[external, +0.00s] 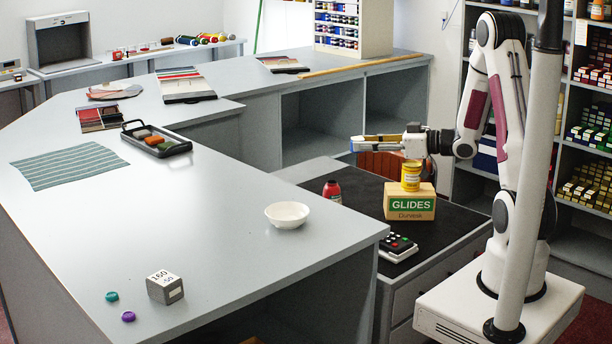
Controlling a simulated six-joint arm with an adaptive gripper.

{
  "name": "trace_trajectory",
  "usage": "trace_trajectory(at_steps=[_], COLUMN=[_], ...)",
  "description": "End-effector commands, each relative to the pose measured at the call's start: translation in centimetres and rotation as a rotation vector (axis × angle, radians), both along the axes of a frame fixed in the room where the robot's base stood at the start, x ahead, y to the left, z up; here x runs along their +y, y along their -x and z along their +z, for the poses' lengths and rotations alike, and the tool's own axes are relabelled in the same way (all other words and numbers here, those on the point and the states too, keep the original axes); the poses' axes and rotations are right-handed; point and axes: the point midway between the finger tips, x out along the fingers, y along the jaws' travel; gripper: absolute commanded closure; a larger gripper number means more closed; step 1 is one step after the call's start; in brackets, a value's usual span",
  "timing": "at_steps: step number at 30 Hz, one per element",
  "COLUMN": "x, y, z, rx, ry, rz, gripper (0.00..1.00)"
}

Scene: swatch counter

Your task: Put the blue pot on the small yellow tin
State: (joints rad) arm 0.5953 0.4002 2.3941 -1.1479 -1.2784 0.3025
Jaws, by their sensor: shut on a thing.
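My gripper (358,144) is at the end of my arm, pointing left, level and in the air above the dark-topped lower counter. It is shut on a small bluish thing, which I take to be the blue pot (366,148); the fingers hide most of it. The small yellow tin (411,178) stands upright on the box marked GLIDES (409,207). The tin is below my gripper's wrist and to the right of the fingertips. I cannot tell how far apart in depth they are.
A white bowl (287,214) is on the higher grey counter (220,240). A brown chair back (378,165) shows behind the lower counter.

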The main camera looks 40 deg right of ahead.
Motion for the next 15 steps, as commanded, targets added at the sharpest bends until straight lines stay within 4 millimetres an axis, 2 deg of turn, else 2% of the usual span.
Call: trace_trajectory(at_steps=[1,3,15], x=[-1.8,-4.2,-17.3], y=[0.0,-0.1,1.3], z=[0.2,0.3,1.2], rx=[-0.003,-0.005,-0.007], ry=[0.002,0.001,0.0], rz=[-0.041,-0.098,-0.423], gripper=[0.94,0.94,0.94])
